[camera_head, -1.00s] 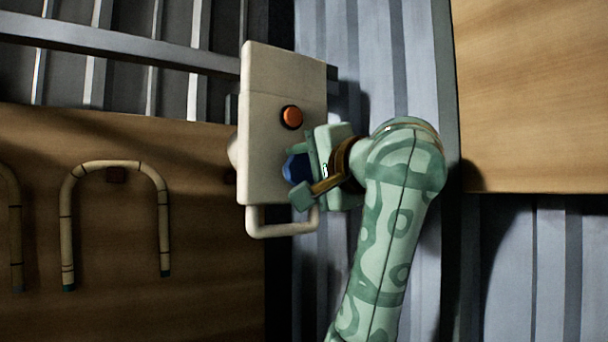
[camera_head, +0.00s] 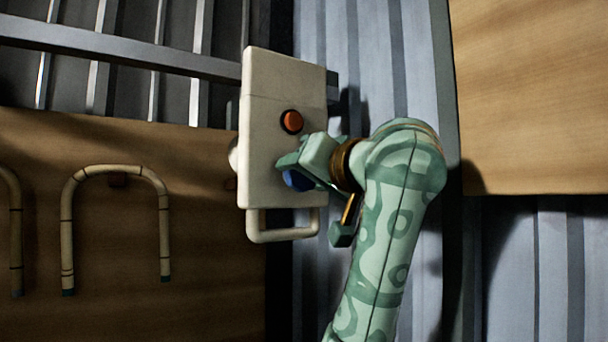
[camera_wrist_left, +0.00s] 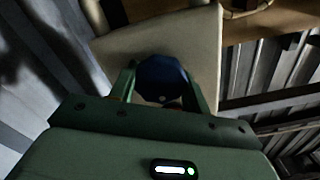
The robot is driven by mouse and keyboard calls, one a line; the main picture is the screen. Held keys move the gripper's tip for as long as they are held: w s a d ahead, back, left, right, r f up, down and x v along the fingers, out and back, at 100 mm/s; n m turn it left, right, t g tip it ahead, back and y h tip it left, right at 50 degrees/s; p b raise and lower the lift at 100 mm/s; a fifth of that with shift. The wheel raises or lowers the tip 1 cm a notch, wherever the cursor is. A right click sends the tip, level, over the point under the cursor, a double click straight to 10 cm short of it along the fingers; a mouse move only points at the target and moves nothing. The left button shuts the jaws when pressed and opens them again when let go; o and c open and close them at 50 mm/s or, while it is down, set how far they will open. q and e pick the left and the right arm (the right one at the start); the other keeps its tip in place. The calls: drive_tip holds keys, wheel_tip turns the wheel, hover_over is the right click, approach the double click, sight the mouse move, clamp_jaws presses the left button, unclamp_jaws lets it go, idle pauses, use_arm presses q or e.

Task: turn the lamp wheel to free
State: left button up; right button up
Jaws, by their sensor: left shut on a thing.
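A pale box (camera_head: 265,110) is mounted upright in the middle of the head view. A dark blue faceted wheel (camera_head: 297,181) sits on its face, partly covered by my gripper; it also shows in the left wrist view (camera_wrist_left: 162,78). My left gripper (camera_head: 300,174) is shut on the blue wheel, with one finger on each side of it in the left wrist view (camera_wrist_left: 162,90). An orange round button (camera_head: 291,121) is on the box face above the wheel. No marking for the wheel's setting can be read. My right gripper is not in view.
A pale loop handle (camera_head: 283,236) hangs below the box. Bent rattan canes (camera_head: 115,165) hang on a wooden board (camera_head: 210,285) at the left. A wooden panel (camera_head: 530,95) is at the upper right. A metal rail (camera_head: 120,45) runs behind the box.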

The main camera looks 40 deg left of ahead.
use_arm(q)
drive_tip(key=shift+w+f+n, duration=0.1)
drive_tip(key=shift+f+n, duration=0.05)
drive_tip(key=shift+n, duration=0.45)
drive_tip(key=o, duration=1)
drive_tip(key=b+v, duration=0.3)
drive_tip(key=v, duration=1.3)
drive_tip(key=shift+d, duration=0.2)
